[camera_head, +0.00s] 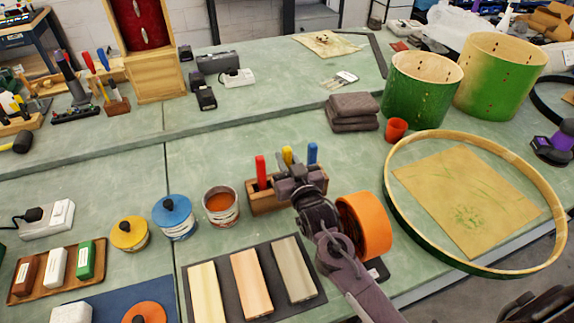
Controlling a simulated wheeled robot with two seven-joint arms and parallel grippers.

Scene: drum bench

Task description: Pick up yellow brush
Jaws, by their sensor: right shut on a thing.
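A wooden brush holder (262,203) stands near the middle of the bench. A red brush (261,170) stands upright in its left end. A blue brush (312,153) stands in its right end. The yellow brush (287,156) is between them, with only its top showing above my right gripper. My right gripper (297,174) reaches in from the lower right, over the holder, and is shut on the yellow brush. The gripper hides the brush's lower part, so I cannot tell whether it is clear of the holder. My left gripper is not in view.
An orange roll (365,226) is close beside my right arm. An open tin (221,206) and a blue-lidded tin (174,216) stand left of the holder. A dark mat (223,290) with wooden strips lies in front. A large hoop (558,190) lies at the right.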

